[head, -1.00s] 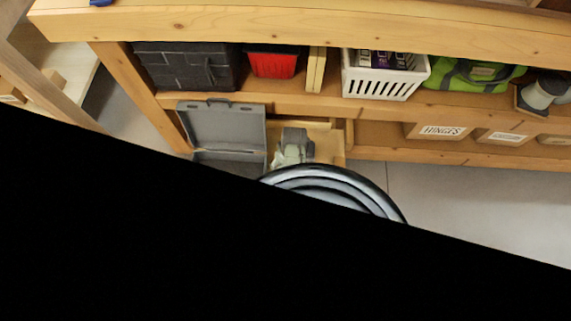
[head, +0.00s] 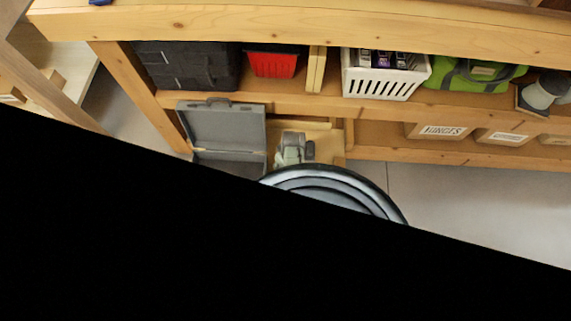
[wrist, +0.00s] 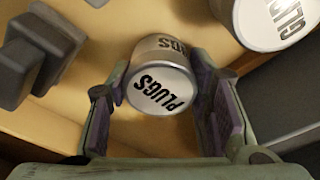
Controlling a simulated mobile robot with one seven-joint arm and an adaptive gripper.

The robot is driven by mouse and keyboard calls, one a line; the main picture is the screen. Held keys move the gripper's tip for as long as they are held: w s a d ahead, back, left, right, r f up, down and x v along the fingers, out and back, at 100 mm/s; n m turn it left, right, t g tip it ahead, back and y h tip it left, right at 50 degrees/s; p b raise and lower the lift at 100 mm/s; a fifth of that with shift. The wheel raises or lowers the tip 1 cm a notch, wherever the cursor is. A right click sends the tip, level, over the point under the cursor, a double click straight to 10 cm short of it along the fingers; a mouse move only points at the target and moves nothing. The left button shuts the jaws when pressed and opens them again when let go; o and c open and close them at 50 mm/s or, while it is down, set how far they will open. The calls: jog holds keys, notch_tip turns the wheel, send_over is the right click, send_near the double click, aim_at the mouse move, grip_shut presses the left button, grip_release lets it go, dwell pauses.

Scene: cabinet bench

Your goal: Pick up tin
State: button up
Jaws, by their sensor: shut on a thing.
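In the wrist view a silver tin (wrist: 160,86) with a white end lettered "PLUGS" sits between the two fingers of my gripper (wrist: 163,78). The gripper is shut on the tin, with one finger along each side. The tin's end faces the camera. A second silver tin (wrist: 272,22), its lettering partly cut off by the frame, lies at the upper right, apart from the fingers. In the head view the grey-green shape in the open drawer looks like part of my gripper (head: 290,150); the held tin cannot be made out there.
Dark grey blocks (wrist: 38,55) stand left of the gripper on the wooden drawer floor. An open grey case (head: 222,128) stands beside the drawer. The shelf above holds a red bin (head: 275,64), white basket (head: 384,78) and green bag (head: 465,76). Black covers the lower head view.

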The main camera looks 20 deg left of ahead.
jog(key=c, duration=0.6)
